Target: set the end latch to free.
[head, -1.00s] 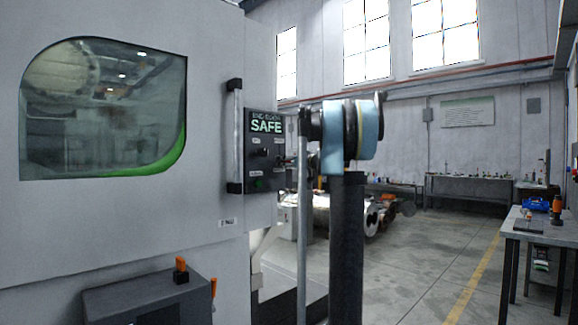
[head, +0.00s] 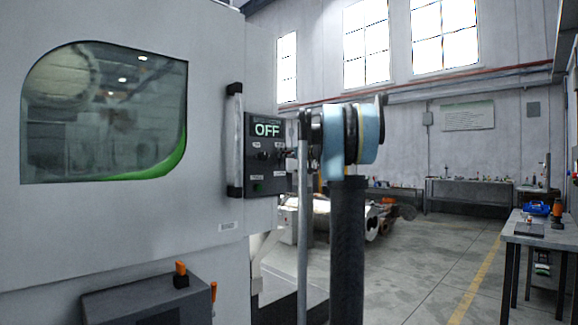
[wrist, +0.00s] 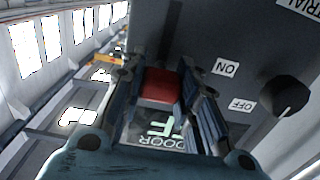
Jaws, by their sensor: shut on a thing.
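In the wrist view my gripper (wrist: 163,66) is closed around a red piece (wrist: 160,84), one dark ribbed finger on each side. The red piece stands out against the dark panel (wrist: 230,30); its base is hidden, and I cannot tell for sure that it is the end latch. In the head view the control panel (head: 280,182) sits at the machine's right edge, and its display (head: 267,129) reads OFF. My arm stands just right of the panel, and the fingers cannot be made out there.
A black knob (wrist: 284,95) with ON and OFF labels is right of my fingers in the wrist view. A vertical door handle (head: 235,140) is left of the panel. A grey box (head: 110,303) with an orange lever is lower left. Open floor (head: 425,270) lies right.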

